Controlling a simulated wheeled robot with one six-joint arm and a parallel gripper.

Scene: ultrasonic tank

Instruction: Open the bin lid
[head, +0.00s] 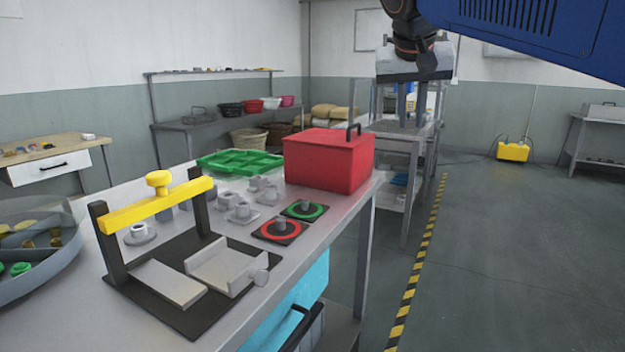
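The bin is a red box (328,166) at the far right end of the grey workbench. Its red lid (318,138) lies flat on top and looks closed. A dark handle (354,130) stands up at the right side of the lid. My gripper (411,122) hangs to the right of the bin, fingers pointing down. A gap shows between its two fingers, and nothing is between them. It is apart from the handle.
A green divided tray (240,162) lies left of the bin. A red-ringed pad (280,230) and a green-ringed pad (304,210) lie in front of it. A yellow-barred fixture (157,206) stands nearer. A grey shelf rack (402,136) stands behind my gripper.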

